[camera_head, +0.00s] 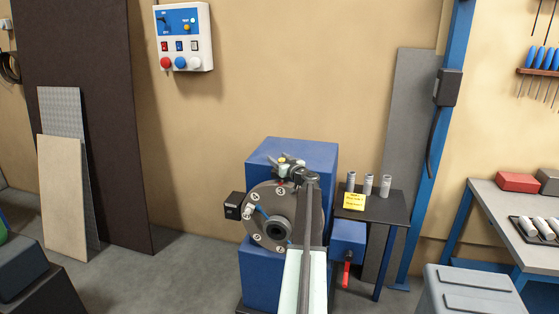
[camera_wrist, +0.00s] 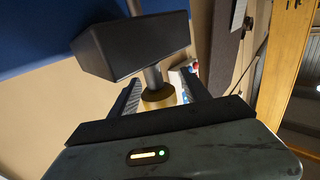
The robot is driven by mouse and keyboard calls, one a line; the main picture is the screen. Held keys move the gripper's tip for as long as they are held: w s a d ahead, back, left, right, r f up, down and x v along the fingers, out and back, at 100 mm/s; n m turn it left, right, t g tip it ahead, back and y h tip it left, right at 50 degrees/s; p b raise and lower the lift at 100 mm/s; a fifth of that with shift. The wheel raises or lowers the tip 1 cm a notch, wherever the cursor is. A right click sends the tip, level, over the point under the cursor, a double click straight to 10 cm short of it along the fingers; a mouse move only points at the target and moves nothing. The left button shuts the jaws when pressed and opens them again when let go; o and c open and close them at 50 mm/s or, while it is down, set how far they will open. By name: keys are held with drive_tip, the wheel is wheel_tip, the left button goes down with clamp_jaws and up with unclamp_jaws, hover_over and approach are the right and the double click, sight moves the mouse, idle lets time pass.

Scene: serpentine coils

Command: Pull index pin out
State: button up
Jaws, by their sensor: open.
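A grey round index plate (camera_head: 262,232) with numbered marks stands on the front of a blue machine (camera_head: 318,150). My gripper (camera_head: 286,162) is at the plate's upper edge, near the number 3. In the wrist view my gripper (camera_wrist: 160,80) is open, with its two dark fingers apart. A metal shaft with a brass collar, which looks like the index pin (camera_wrist: 157,95), shows between the fingers. I cannot tell whether either finger touches it. In the head view the pin is small and partly hidden by my gripper, and how deep it sits is hidden.
A dark block (camera_wrist: 130,46) lies close beyond the fingers in the wrist view. A side table (camera_head: 385,208) with several metal cylinders stands right of the machine. A red-handled blue box (camera_head: 348,240) is below. A control box (camera_head: 184,37) hangs on the wall.

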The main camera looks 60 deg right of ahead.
clamp_jaws()
idle(1.4)
